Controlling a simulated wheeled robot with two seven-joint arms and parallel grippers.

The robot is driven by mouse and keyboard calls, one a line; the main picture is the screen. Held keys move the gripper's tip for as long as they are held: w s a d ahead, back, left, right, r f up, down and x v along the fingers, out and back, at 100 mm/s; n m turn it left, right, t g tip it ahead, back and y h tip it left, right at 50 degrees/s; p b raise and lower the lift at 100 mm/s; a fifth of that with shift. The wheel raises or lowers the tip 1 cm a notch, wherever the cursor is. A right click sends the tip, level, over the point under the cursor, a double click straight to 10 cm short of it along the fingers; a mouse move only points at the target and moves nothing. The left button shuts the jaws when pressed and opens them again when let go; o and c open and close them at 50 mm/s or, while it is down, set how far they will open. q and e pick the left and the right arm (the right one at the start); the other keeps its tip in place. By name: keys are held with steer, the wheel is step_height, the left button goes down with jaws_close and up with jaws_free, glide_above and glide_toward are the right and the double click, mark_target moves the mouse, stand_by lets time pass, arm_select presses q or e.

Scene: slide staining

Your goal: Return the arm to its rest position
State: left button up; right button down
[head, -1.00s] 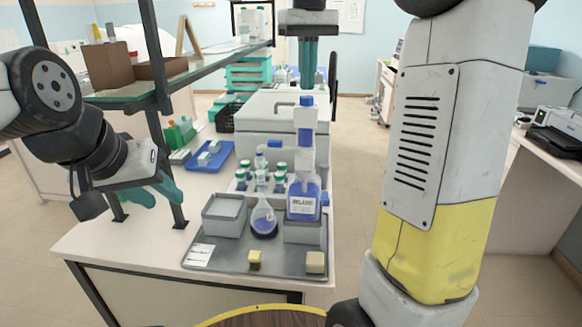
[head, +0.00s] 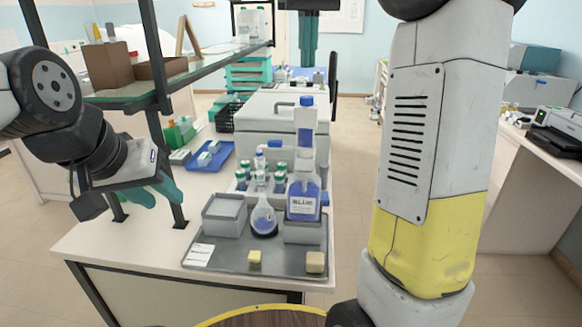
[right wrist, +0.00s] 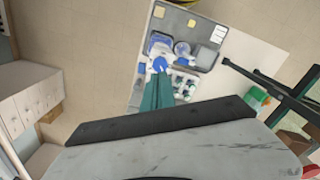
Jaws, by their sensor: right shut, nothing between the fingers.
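My right gripper (head: 308,58) hangs at the top of the head view, fingers down, shut and empty. Its teal fingers also show in the right wrist view (right wrist: 158,75), high above the bench. My right arm's upper link fills the right part of the head view. My left gripper (head: 156,192) is at the left beside the shelf post, with its two teal fingertips apart and nothing seen between them. The grey tray (head: 250,262) on the bench holds a blue-labelled bottle (head: 303,196), a flask (head: 264,218) and grey staining boxes (head: 224,216).
A glass shelf on dark posts (head: 172,205) stands close to my left gripper. A blue tray (head: 210,158) and a large white box machine (head: 270,110) stand further back on the bench. Open floor (head: 350,180) lies right of the bench.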

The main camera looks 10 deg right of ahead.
steer(key=shift+r, duration=0.2)
steer(key=shift+s, duration=0.1)
steer(key=shift+s+f, duration=0.15)
steer(key=shift+s, duration=0.2)
steer(key=s+f+m+t+y, duration=0.2)
steer(key=s+f+t, duration=0.4)
steer(key=s+f, duration=1)
step_height(320, 180, down, 3)
steer(key=shift+s+a+f, duration=0.1)
steer(key=shift+s+a, duration=0.05)
steer(key=shift+s, duration=0.25)
